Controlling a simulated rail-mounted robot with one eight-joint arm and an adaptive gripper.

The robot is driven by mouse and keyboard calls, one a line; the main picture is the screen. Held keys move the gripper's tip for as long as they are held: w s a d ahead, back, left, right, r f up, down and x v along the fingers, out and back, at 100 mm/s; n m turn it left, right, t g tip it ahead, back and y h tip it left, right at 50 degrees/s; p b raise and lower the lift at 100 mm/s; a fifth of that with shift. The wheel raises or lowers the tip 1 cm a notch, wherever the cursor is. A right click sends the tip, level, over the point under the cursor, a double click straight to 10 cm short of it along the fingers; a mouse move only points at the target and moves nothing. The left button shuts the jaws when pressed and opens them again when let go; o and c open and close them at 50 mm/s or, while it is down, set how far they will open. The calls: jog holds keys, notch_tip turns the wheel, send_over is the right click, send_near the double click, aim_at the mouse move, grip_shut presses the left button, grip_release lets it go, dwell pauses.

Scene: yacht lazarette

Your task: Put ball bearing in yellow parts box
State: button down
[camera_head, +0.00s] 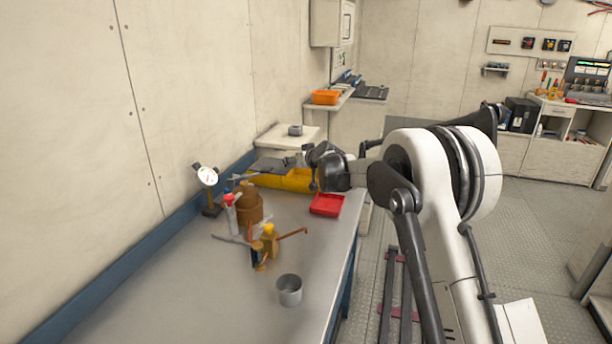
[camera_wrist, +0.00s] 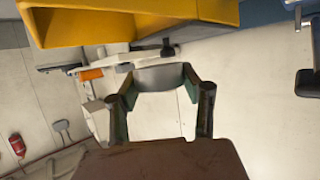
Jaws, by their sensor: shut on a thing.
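The ball bearing (camera_wrist: 160,77) is a grey, ring-like piece between my fingertips in the wrist view. My gripper (camera_wrist: 160,92) is shut on it. The yellow parts box (camera_wrist: 130,24) fills the top of that view, close to the bearing but apart in the picture. In the head view the yellow parts box (camera_head: 285,181) lies at the far end of the bench. My gripper (camera_head: 301,157) is small there, just above or behind the box; I cannot tell exactly. My wrist hides the box's right end. The inside of the box is not clearly visible.
A small grey round piece (camera_head: 295,130) shows against a white cabinet beyond. The bench's near left is clear.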

jog(key=w+d+f, duration=0.2)
jog(key=w+d, duration=0.1)
jog(key=shift+w+f, duration=0.1)
jog(key=shift+f, duration=0.2)
notch_tip(320, 180, down, 4)
jog(key=shift+d+f+b, duration=0.1)
jog(key=shift+b, duration=0.35)
